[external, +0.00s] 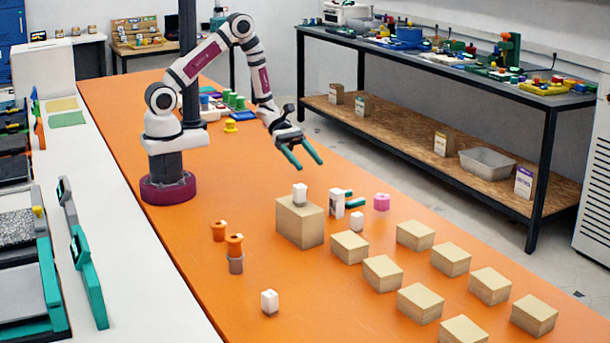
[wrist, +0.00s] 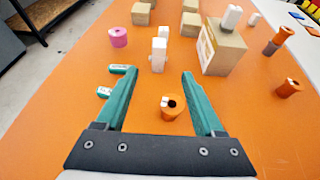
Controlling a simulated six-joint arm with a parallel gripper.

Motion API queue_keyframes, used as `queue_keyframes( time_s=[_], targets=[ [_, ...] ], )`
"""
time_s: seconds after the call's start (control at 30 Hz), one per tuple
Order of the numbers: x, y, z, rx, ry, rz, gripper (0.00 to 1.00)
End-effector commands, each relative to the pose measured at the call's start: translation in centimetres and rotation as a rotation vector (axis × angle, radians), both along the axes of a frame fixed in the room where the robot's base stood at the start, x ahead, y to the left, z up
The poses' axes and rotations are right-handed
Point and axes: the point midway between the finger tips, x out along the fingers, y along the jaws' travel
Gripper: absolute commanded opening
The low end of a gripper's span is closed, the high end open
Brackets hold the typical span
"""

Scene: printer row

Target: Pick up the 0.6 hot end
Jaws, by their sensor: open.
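My gripper (external: 302,158) is open and empty above the orange table. In the wrist view its teal fingers (wrist: 158,82) are spread around a small orange cylinder with a white tag and dark hole (wrist: 174,107), which stands below; no contact is visible. No 0.6 marking is legible, so I cannot tell which part is the 0.6 hot end. Small white parts stand on a cardboard box (external: 300,226), beside it and near the front: the one on top (external: 299,194), the tall one beside it (external: 337,204), a shorter one (external: 357,221) and the front one (external: 269,302).
Two teal bars (wrist: 122,69) (wrist: 104,91) lie left of my gripper in the wrist view. A pink cylinder (external: 381,202) stands beyond. Orange cylinders (external: 218,231), one on a grey piece (external: 236,264), stand left of the box. Several cardboard blocks (external: 382,272) fill the front right.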

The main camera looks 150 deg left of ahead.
Motion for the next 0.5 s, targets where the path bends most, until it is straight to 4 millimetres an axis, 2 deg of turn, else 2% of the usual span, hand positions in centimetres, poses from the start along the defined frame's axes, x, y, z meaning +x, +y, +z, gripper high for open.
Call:
queue_keyframes(
  time_s=[0.07, 0.3, 0.5],
  targets=[
    [0.1, 0.7, -0.7, -0.018, -0.004, 0.038, 0.70],
    [6.3, 1.4, -3.3, -0.017, -0.004, 0.034, 0.70],
    [9.2, 1.7, -4.4, -0.014, -0.003, 0.035, 0.70]
  ],
)
